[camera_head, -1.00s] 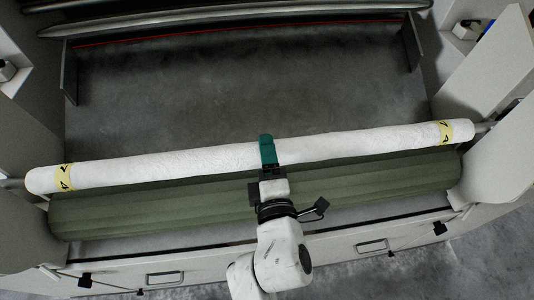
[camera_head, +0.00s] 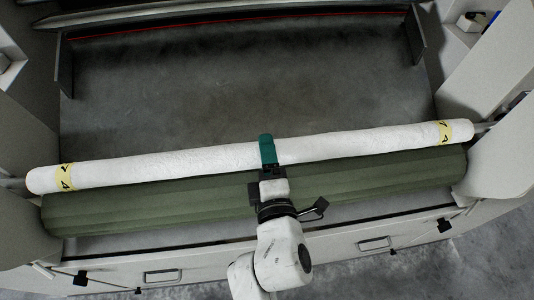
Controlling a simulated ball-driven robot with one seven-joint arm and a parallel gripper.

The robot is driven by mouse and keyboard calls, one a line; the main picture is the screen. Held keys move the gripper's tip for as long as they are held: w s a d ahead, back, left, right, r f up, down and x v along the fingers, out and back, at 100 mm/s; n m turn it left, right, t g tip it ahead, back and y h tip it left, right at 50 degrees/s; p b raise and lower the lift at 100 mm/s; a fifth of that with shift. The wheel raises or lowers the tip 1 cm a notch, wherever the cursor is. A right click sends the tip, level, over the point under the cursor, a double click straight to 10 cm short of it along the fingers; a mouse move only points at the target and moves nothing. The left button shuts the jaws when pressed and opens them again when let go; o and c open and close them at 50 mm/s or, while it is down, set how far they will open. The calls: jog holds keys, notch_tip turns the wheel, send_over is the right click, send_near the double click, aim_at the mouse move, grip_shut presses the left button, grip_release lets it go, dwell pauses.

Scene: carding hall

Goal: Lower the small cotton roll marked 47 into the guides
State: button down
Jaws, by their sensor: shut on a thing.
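The long white cotton roll (camera_head: 190,163) lies across the head view, its right end a little higher in the picture than its left. A yellow band with black marks sits near each end; the marks are too small to read surely. A thin grey pin shows at each end. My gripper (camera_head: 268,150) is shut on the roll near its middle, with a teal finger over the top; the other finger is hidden. A dark upright plate at the left (camera_head: 66,68) and another at the right (camera_head: 414,42) stand beyond the roll; I cannot tell whether these are the guides.
A thick green fluted roller (camera_head: 150,207) lies just on the near side of the white roll; I cannot tell whether they touch. Pale machine walls stand close to both roll ends. A grey bed (camera_head: 240,90) beyond the roll is clear. A front panel with handles (camera_head: 163,276) lies nearest.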

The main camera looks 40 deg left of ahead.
jog(key=shift+f+b, duration=1.35)
jog(key=shift+f, duration=0.4)
